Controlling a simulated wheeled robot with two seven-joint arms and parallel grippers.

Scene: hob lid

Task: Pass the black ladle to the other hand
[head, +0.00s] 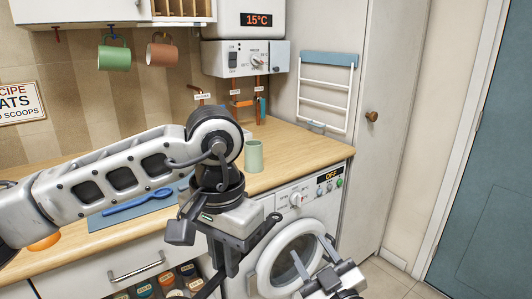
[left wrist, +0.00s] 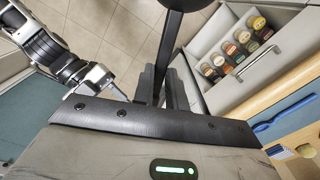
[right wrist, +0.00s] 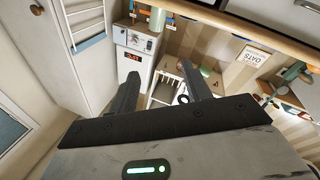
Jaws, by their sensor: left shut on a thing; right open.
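My left gripper (head: 226,266) is shut on the black ladle (head: 262,232) in front of the counter. In the left wrist view the ladle's dark handle (left wrist: 171,50) runs up from between the fingers to the top edge. The ladle's lower part is cut off or hidden in the head view. My right gripper (head: 312,256) is open and empty, lower and to the right of the ladle, apart from it. It also shows at the left of the left wrist view (left wrist: 112,92). In the right wrist view its two fingers (right wrist: 160,82) stand apart.
The wooden counter (head: 290,150) holds a green mug (head: 254,155) and a blue spoon (head: 135,206) on a blue-grey mat. A washing machine (head: 318,208) stands below it. An open drawer (left wrist: 205,45) with several jars is near the left gripper. Floor to the right is clear.

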